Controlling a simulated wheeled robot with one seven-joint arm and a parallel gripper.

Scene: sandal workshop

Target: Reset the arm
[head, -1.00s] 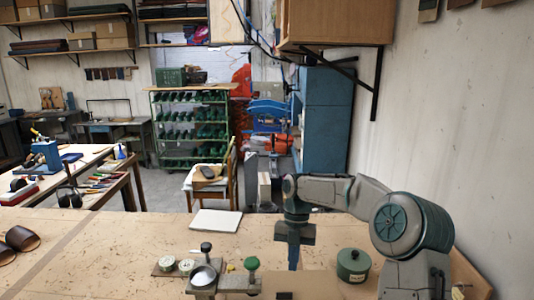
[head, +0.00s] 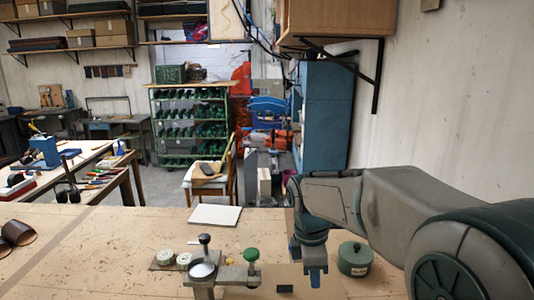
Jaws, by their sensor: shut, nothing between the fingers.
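My arm reaches in from the right edge of the head view, its links large and close to the camera. My gripper (head: 316,277) hangs at the lower middle and points down over the workbench (head: 120,240). Its narrow fingers show only in part. It is shut and holds nothing. It is just left of a green lidded tin (head: 355,259) and right of a metal fixture with a green knob (head: 251,254).
A white board (head: 215,215) lies at the bench's far edge. Brown sandal parts (head: 15,235) lie at the left. A wooden cabinet (head: 334,18) hangs above. The left bench area is mostly clear.

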